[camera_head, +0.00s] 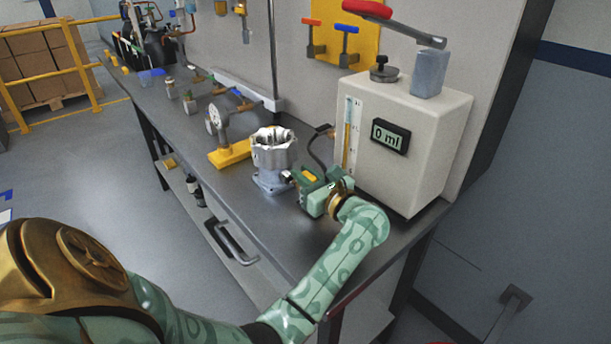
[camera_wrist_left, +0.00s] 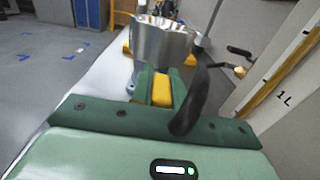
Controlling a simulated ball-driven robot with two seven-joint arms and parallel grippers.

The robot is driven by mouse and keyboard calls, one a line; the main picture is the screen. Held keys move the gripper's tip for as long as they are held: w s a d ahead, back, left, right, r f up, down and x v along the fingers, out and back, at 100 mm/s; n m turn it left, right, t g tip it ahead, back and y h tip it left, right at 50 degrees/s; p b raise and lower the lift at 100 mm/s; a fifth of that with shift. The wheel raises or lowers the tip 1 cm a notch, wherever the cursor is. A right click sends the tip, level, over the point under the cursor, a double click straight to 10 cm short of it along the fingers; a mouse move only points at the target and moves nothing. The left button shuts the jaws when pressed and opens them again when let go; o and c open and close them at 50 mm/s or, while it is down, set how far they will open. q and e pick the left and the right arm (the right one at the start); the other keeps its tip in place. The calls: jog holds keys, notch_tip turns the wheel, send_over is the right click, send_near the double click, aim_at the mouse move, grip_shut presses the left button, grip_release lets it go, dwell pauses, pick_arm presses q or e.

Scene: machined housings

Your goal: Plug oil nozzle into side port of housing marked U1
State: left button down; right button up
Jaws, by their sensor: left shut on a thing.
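The silver machined housing (camera_head: 272,158) stands upright on the grey bench, with a toothed, open top. It also shows ahead of the fingers in the left wrist view (camera_wrist_left: 163,45). No U1 mark is legible. My left gripper (camera_head: 296,180) is at the housing's lower right side, its green fingers (camera_wrist_left: 160,80) pointing at it. It is shut on the oil nozzle, which is mostly hidden by the fingers. A black hose (camera_wrist_left: 200,92) runs down to the gripper. I cannot tell whether the nozzle tip touches the side port. My right gripper is not in view.
A cream oil unit (camera_head: 410,140) with a red-handled lever and a display reading 0 ml stands close right of the gripper. A gauge on a yellow base (camera_head: 232,155) stands left of the housing. The bench front is clear.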

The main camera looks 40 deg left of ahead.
pick_arm(q)
jog(key=shift+w+a, duration=0.2)
jog(key=shift+a, duration=1.1)
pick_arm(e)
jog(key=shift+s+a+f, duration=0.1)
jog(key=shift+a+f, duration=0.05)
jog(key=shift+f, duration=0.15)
pick_arm(q)
jog(key=c, duration=1.3)
grip_release()
